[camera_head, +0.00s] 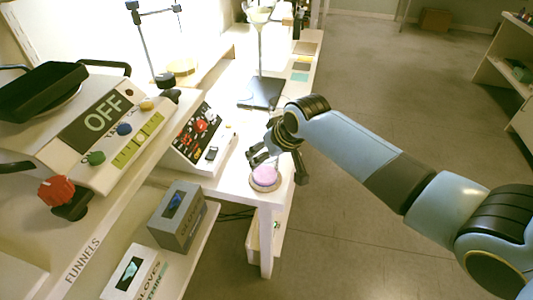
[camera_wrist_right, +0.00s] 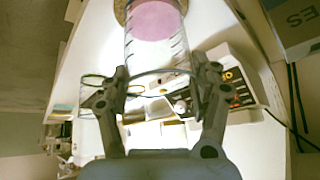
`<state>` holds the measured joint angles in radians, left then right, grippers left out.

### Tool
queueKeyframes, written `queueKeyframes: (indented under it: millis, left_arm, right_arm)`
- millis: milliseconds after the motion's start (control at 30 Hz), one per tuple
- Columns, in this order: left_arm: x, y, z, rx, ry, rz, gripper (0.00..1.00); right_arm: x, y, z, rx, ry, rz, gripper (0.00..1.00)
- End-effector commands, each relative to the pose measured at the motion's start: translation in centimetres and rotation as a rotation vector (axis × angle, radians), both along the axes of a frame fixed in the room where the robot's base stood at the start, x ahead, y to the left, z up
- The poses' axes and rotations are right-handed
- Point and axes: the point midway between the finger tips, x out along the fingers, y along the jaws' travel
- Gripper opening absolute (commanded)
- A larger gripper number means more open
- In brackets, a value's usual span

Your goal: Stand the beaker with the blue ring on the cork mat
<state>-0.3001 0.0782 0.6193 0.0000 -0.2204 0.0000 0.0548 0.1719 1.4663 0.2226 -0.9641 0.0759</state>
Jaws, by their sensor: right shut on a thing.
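Pink shows at the beaker's far end. I cannot make out the colour of its ring. The round cork mat (camera_wrist_right: 121,12) shows around the pink end; in the head view its edge (camera_head: 265,188) lies near the white table's front corner. I cannot tell whether the beaker touches it. My left gripper is not in view.
A beaker with a green ring (camera_wrist_right: 84,98) shows beyond the gripper in the wrist view. A control box (camera_head: 200,137) stands left of the gripper, and a dark stand base (camera_head: 262,93) behind it. Glove boxes (camera_head: 178,216) sit on a lower shelf. Open floor lies to the right.

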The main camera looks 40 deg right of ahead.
Motion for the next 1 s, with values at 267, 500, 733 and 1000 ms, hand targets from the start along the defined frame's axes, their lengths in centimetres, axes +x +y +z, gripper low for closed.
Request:
queueKeyframes:
  millis: [267,500,733,1000]
  left_arm:
    - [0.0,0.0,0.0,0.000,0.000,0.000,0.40]
    - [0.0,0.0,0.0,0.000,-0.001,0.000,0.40]
    - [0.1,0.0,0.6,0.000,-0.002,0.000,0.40]
    - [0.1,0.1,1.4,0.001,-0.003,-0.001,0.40]
  right_arm:
    - [0.0,0.0,-0.2,0.000,0.001,0.000,0.87]
    - [0.0,0.0,-0.1,0.000,0.001,0.000,0.87]
    - [-1.3,-0.2,2.1,-0.001,0.000,0.000,0.87]
    - [-4.5,-0.3,7.4,-0.002,-0.001,0.001,0.87]
